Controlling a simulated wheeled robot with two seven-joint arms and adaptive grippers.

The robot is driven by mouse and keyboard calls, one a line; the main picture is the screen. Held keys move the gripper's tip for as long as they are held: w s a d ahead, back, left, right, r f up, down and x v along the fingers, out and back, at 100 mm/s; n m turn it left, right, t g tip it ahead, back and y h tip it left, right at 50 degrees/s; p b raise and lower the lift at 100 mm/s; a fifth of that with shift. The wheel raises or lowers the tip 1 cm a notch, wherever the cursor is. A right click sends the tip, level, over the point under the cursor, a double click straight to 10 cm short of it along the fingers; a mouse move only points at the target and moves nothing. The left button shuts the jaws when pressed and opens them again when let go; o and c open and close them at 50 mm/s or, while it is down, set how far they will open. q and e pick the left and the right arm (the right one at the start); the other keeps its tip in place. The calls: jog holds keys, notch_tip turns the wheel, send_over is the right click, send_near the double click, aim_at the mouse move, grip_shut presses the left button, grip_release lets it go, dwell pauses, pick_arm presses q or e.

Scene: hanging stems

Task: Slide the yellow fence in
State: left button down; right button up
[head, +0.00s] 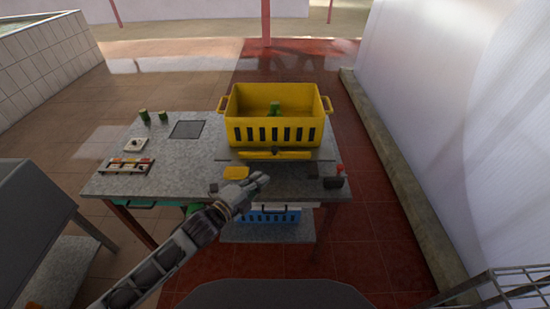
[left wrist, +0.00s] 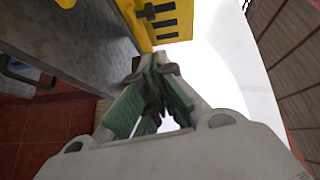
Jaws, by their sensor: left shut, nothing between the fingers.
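The yellow fence (head: 275,154) is a long low bar on the table, just in front of the slotted yellow crate (head: 275,110). A small yellow flat piece (head: 235,172) lies left of it, nearer the table's front edge. My left gripper (head: 262,179) is in front of the fence, apart from it in the picture, over the front of the table. Its fingers are shut and empty. In the left wrist view its green-padded fingers (left wrist: 155,75) point toward a yellow slotted wall (left wrist: 172,26). My right gripper is in neither view.
The grey table (head: 190,155) holds a switch strip (head: 126,166) at left, green cylinders (head: 144,115) at the back left, and a black block with a red knob (head: 334,182) at right. A green object (head: 274,108) stands in the crate. A blue crate (head: 268,214) sits below.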

aim_at(275, 154)
pick_arm(q)
jog(key=w+a+p+x, duration=0.1)
jog(key=a+x, duration=0.1)
jog(key=x, duration=1)
jog(key=shift+w+f, duration=0.15)
jog(key=shift+w, duration=0.35)
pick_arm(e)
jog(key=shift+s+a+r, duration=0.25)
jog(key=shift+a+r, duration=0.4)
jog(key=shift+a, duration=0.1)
